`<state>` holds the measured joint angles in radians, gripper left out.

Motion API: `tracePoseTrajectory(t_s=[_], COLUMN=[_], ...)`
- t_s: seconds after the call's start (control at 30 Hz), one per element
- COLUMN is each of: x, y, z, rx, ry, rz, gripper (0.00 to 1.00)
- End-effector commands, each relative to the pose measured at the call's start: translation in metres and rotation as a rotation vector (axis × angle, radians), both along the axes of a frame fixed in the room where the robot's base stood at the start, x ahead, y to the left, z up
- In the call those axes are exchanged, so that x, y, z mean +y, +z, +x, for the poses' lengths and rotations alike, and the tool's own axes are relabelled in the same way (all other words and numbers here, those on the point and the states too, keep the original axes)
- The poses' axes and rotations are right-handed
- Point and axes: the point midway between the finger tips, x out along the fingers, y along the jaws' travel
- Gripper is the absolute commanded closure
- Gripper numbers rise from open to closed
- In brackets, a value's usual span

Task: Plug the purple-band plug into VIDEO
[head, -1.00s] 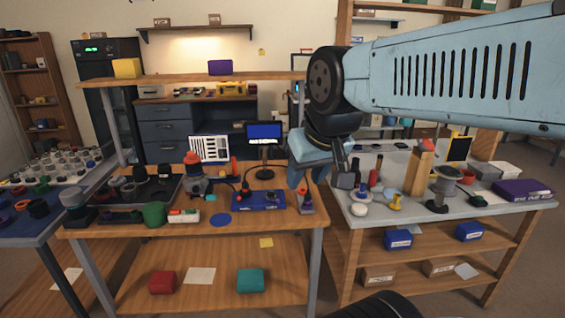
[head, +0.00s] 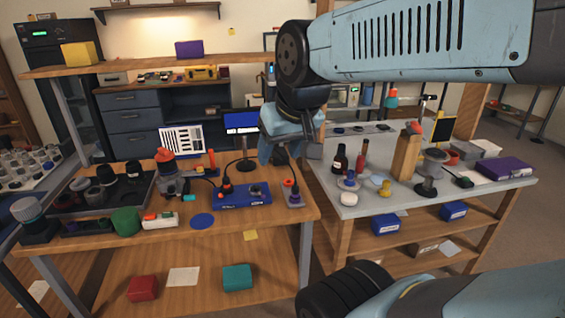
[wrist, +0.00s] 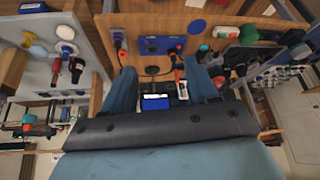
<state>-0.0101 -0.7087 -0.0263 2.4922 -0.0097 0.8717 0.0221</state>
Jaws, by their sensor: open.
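A blue socket box (head: 242,204) stands near the front right of the left wooden table. A dark plug with an orange part (head: 227,185) stands upright at its left end, with a cable behind. My gripper (head: 284,150) is open and empty, above and behind the grey block in the picture. The wrist view shows its two blue fingers apart (wrist: 161,88), with the blue box (wrist: 162,45) beyond them.
A small monitor (head: 241,122) stands behind the box. A red-topped device (head: 172,178) and a black parts tray (head: 95,212) are to the left. The right grey table (head: 408,197) holds bottles and a wooden block (head: 406,157). A gap separates the tables.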

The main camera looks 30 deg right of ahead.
Motion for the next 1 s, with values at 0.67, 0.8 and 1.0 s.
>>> tracePoseTrajectory(t_s=[0.67, 0.8, 1.0], x=[-0.097, -0.119, -0.142], y=[-0.106, -0.135, -0.165], z=[0.15, 0.172, 0.191], rx=[0.089, 0.098, 0.098], ry=[-0.366, -0.439, -0.511], rz=[0.07, 0.053, 0.025], gripper=[0.42, 0.42, 0.42])
